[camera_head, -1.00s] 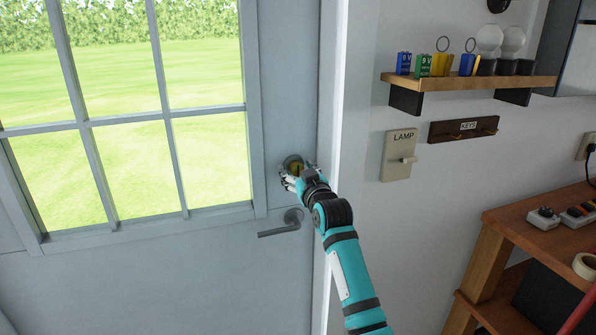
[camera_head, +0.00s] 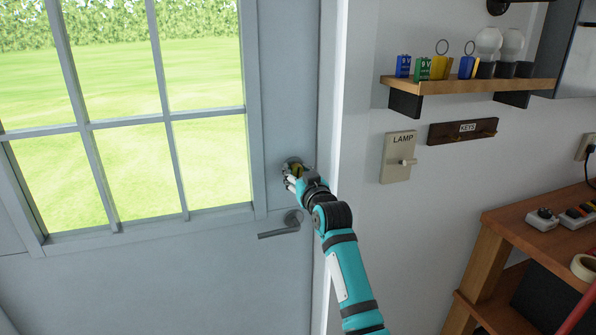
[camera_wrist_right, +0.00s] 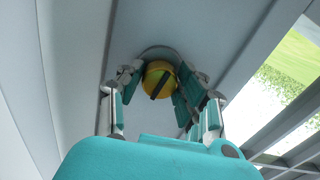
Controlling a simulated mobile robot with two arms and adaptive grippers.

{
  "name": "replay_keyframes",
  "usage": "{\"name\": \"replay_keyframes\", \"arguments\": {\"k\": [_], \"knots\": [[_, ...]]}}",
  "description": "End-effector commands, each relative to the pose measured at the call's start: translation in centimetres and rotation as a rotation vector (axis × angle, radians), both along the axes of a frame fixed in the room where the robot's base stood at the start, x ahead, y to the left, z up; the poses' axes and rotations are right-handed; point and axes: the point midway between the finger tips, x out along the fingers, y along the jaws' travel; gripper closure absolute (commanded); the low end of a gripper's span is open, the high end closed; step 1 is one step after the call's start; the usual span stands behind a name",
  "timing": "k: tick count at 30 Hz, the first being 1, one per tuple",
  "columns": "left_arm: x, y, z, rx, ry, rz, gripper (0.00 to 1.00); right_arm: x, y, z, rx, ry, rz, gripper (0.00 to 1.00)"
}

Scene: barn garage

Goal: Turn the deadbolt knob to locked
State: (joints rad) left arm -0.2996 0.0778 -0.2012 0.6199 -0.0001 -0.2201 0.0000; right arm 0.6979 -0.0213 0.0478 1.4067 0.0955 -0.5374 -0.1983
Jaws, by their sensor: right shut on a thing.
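The deadbolt knob (camera_wrist_right: 158,78) is round and yellow with a dark bar across its face. It sits on a grey round plate on the door, above the lever handle (camera_head: 283,226). In the right wrist view the dark bar lies tilted. My right gripper (camera_head: 294,177) is at the knob, and its fingers stand on both sides of it in the right wrist view (camera_wrist_right: 160,92). The gripper is shut on the knob and covers much of it in the head view. My left gripper is not in view.
The grey door (camera_head: 215,270) has a large paned window. The white door frame (camera_head: 345,130) runs close beside my right arm. To the right are a lamp switch (camera_head: 397,158), a key rack (camera_head: 463,130), a small shelf (camera_head: 470,86) and a wooden bench (camera_head: 540,235).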

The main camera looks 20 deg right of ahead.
Motion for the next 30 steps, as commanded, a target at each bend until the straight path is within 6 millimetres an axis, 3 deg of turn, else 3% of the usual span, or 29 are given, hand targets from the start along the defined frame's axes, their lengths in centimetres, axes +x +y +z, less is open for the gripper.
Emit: {"name": "replay_keyframes", "arguments": {"k": [30], "knots": [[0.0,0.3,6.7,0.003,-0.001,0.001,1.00,0.0,0.0,0.3,0.944,0.024,-0.001,0.96]]}}
